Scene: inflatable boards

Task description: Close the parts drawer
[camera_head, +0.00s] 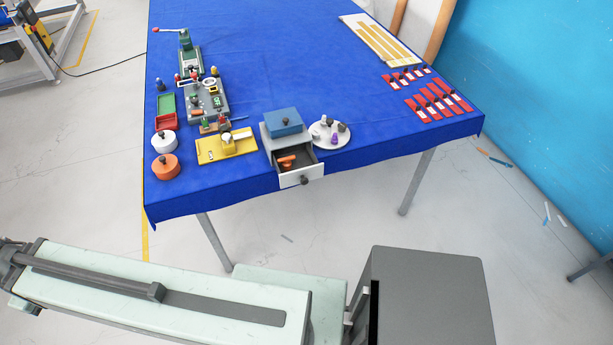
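The parts drawer (301,176) is pulled out of a small grey cabinet (270,143) near the front edge of the blue table. It has a white front with a dark round knob. An orange piece (287,161) lies inside its dark tray. A blue box (283,121) with a dark knob sits on top of the cabinet. My gripper is not in view.
A white round dish (319,136) with small dark and purple pieces stands right of the cabinet. A yellow tray (212,154) and orange and white round containers stand left. Red pieces (437,100) lie at the right.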

